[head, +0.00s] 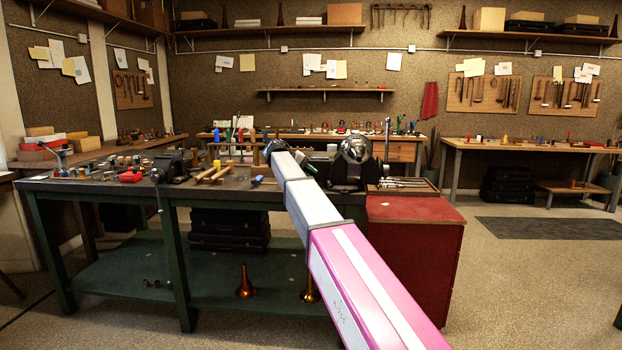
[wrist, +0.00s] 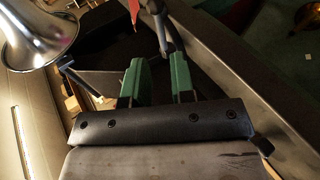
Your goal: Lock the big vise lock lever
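The big vise (head: 345,172) is a dark block on the right end of the green-legged bench, with a silver horn bell (head: 355,148) above it. The silver bell also shows at the upper left of the wrist view (wrist: 40,30). My gripper (wrist: 159,65) is open, its two green-padded fingers apart with nothing gripped. A grey metal bar (wrist: 163,28) stands just beyond the fingertips, roughly in line with the gap. I cannot tell which is the lock lever.
The bench top (head: 95,186) carries a smaller vise (head: 172,166), mallets (head: 213,172) and small parts to the left. A red cabinet (head: 415,240) stands at the bench's right end, with a tool tray (head: 405,186) on top. Open floor lies to the right.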

